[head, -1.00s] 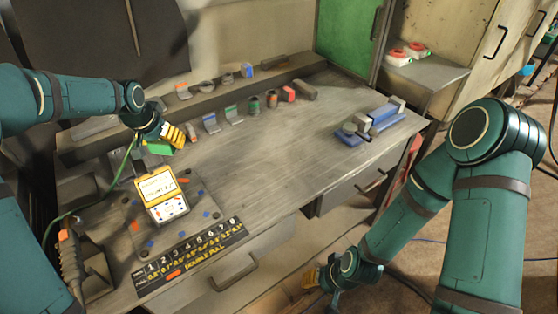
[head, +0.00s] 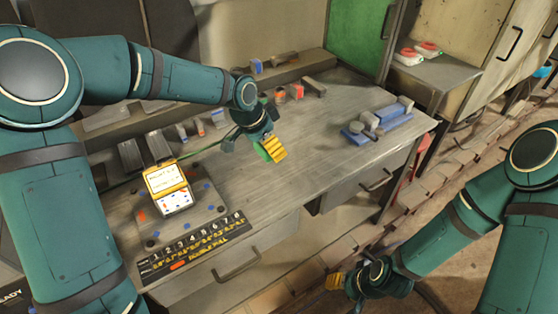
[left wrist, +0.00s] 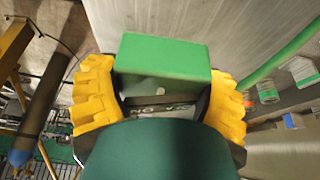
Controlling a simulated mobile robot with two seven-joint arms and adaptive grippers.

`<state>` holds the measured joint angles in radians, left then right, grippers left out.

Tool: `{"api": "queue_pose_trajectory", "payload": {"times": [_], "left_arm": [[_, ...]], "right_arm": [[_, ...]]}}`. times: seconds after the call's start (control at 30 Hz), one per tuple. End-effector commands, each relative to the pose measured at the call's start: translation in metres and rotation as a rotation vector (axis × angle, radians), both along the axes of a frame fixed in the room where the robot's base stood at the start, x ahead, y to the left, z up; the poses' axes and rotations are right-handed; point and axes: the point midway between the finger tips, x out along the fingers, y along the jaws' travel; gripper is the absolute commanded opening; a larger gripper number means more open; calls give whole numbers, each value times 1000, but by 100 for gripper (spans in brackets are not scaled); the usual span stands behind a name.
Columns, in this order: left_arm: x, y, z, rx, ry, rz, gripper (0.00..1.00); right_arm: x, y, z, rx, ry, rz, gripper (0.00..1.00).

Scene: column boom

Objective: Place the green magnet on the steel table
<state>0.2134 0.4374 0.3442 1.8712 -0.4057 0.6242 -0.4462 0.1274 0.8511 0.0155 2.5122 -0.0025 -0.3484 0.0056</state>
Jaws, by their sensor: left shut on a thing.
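The green magnet is a green block (left wrist: 165,55), held between the yellow fingers of my left gripper (left wrist: 160,100) in the left wrist view. In the head view my left gripper (head: 271,150) is over the middle of the workbench, and only a little green (head: 261,153) shows beside its fingers. A small grey table (head: 440,78), which looks like the steel table, stands at the back right, well away from the left gripper. My right gripper (head: 338,282) is low in front of the bench; its jaw opening cannot be made out.
The workbench (head: 310,150) carries a yellow-framed device (head: 168,188), a numbered strip (head: 195,245) and blue-grey blocks (head: 378,122). Small parts line its back. Red-and-white items (head: 411,56) sit on the small table's back part; its front is bare. A green panel (head: 355,38) stands beside it.

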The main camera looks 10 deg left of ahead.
Motion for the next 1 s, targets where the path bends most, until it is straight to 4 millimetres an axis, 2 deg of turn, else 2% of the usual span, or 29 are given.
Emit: {"api": "queue_pose_trajectory", "payload": {"times": [0.23, 0.47, 0.7, 1.0], "left_arm": [[0, 0, -37, -1, 2, 0, 29], [0, 0, -56, 0, 0, 0, 29], [0, 0, -92, -1, 1, 1, 29], [0, 0, -96, 0, -1, 0, 29]], "right_arm": [[2, 0, -10, -1, -4, 0, 47], [3, 0, -14, -1, -6, -1, 47], [4, -1, -23, -2, -11, -2, 47], [5, -1, -23, -3, -12, -2, 47]]}}
